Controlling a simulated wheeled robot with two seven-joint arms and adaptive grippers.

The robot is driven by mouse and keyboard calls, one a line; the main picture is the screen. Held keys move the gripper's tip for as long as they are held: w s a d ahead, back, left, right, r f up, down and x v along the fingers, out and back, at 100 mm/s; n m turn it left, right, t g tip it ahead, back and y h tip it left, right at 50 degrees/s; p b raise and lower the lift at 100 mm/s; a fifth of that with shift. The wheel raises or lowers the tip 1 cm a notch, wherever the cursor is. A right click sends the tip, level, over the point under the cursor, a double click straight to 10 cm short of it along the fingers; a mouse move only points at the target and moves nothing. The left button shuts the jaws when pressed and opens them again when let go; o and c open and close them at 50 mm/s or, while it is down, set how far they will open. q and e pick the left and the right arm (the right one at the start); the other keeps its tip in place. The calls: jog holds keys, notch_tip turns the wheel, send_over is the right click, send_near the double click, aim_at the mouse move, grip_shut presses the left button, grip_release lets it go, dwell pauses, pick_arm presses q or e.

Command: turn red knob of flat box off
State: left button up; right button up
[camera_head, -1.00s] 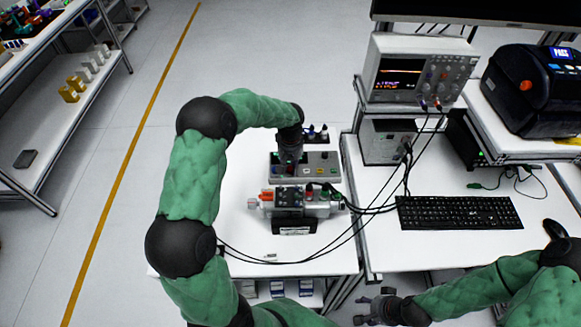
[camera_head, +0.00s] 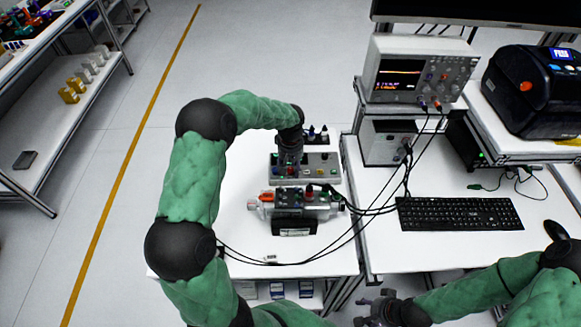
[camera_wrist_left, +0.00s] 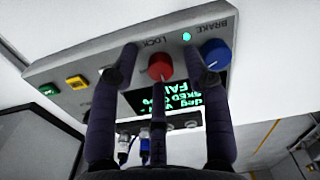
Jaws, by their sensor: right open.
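The flat box (camera_head: 322,173) is a grey panel on the white table, behind the servo rig. In the left wrist view, its red knob (camera_wrist_left: 160,66) sits beside the word LOCK, next to a dark display with green text. My left gripper (camera_wrist_left: 160,62) is over the box, with its fingers apart on either side of the red knob and one finger just below it. Contact cannot be told. In the head view this gripper (camera_head: 290,160) hides the knob. My right gripper (camera_head: 374,308) is open and empty at the bottom edge.
A blue knob (camera_wrist_left: 214,53) is close to the right finger; yellow (camera_wrist_left: 76,82) and green (camera_wrist_left: 48,90) buttons are further left. The servo rig (camera_head: 300,205) with black cables stands in front of the box. The keyboard (camera_head: 460,213) and oscilloscope (camera_head: 420,72) are to the right.

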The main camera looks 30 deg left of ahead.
aim_at(291, 169)
pick_arm(q)
jog(key=shift+r, duration=0.1)
notch_tip(291, 169, up, 12)
dwell(0.5)
dwell(0.5)
